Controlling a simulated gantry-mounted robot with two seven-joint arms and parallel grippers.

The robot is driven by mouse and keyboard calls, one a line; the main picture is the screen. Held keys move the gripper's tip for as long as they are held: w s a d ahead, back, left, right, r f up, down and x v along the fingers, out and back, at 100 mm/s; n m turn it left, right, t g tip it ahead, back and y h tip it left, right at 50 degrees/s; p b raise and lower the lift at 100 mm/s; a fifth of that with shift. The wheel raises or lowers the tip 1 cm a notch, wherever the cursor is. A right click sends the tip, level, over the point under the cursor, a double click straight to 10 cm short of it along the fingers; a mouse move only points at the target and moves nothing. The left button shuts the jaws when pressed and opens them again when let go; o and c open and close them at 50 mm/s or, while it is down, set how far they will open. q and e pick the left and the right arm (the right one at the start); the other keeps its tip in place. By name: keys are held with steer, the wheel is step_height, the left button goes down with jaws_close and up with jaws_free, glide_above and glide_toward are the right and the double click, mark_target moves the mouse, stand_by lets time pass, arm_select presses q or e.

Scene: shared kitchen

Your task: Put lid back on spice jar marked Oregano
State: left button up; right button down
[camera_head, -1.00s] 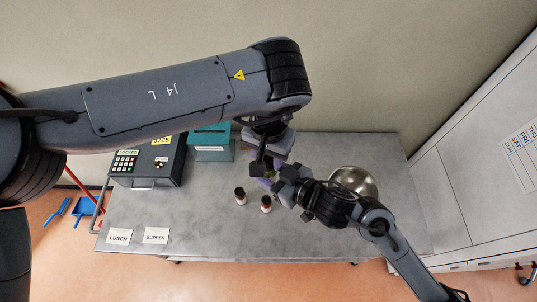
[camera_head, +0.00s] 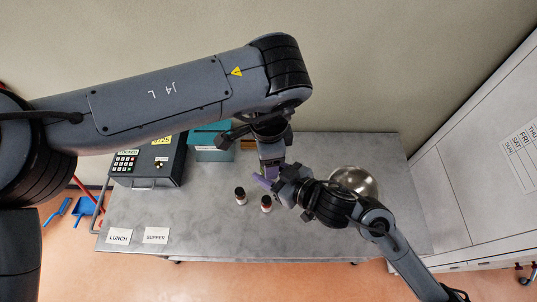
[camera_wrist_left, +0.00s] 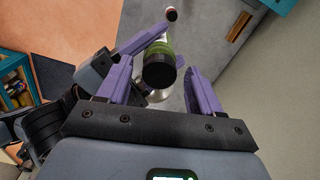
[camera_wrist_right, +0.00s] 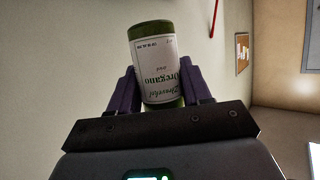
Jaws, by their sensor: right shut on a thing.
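The green spice jar marked Oregano (camera_wrist_right: 154,68) fills the gap between my right gripper's purple fingers (camera_wrist_right: 160,82). Its label reads upside down in the right wrist view. My right gripper is shut on the jar and holds it above the table. In the left wrist view, the jar's green body (camera_wrist_left: 160,48) ends in a dark round top (camera_wrist_left: 160,73) that looks like a black lid. How firmly it sits cannot be told. My left gripper (camera_wrist_left: 161,64) is open, with its fingers spread on either side of this top. In the head view, a sliver of the green jar shows between both grippers.
Two small dark-capped jars (camera_head: 240,195) (camera_head: 266,203) stand on the grey table (camera_head: 200,205) in front of the grippers. A metal bowl (camera_head: 355,181) is at right. A keypad box (camera_head: 150,165), a teal box (camera_head: 212,146) and LUNCH and SUPPER cards are at left.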

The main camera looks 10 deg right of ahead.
arm_select(q)
steer(key=shift+r, duration=2.3)
steer(key=shift+c, duration=0.4)
